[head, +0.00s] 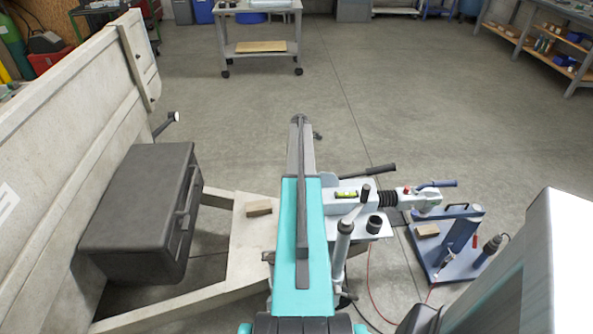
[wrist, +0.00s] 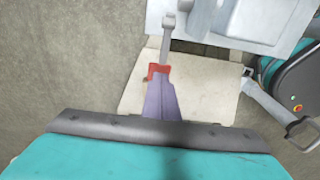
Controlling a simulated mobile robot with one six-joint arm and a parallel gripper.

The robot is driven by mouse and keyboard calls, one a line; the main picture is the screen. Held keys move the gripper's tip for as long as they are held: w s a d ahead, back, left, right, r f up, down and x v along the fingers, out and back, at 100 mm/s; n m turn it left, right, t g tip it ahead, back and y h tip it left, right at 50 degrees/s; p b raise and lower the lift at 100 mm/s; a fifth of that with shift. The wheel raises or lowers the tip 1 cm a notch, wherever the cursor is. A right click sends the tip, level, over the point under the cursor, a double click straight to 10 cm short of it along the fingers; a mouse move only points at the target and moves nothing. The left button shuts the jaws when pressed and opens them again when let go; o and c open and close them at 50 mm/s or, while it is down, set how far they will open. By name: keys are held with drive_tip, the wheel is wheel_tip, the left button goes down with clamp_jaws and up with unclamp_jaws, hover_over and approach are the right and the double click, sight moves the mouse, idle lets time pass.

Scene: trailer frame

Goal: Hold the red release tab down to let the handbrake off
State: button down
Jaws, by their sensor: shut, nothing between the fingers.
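In the wrist view, the red release tab (wrist: 152,71) sits at the near end of a light grey lever (wrist: 166,40). My gripper (wrist: 159,80) is shut, with its purple-grey fingers together and empty. Its fingertips overlap the red tab in the picture and partly cover it. I cannot tell whether they touch it or whether the tab is pressed down. In the head view, my teal arm crosses the drawbar and hides the tab and the fingertips.
The white coupling body (head: 375,226) and jockey wheel post (head: 342,245) stand right of my arm. A black toolbox (head: 140,210) is at left. A wooden block (head: 258,208) lies on the drawbar plate. A blue stand (head: 460,245) is at right.

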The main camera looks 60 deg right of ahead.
drive_tip(key=shift+r, duration=0.1)
drive_tip(key=shift+r+p, duration=0.35)
drive_tip(key=shift+r, duration=0.45)
drive_tip(key=shift+r+p, duration=0.3)
drive_tip(key=shift+r, duration=0.2)
wheel_tip(320, 180, up, 12)
drive_tip(key=s+d, duration=0.1)
drive_tip(key=s, duration=0.1)
drive_tip(key=shift+d+r+b, duration=0.25)
drive_tip(key=shift+d+b, duration=0.05)
drive_tip(key=shift+s, duration=0.1)
idle(0.4)
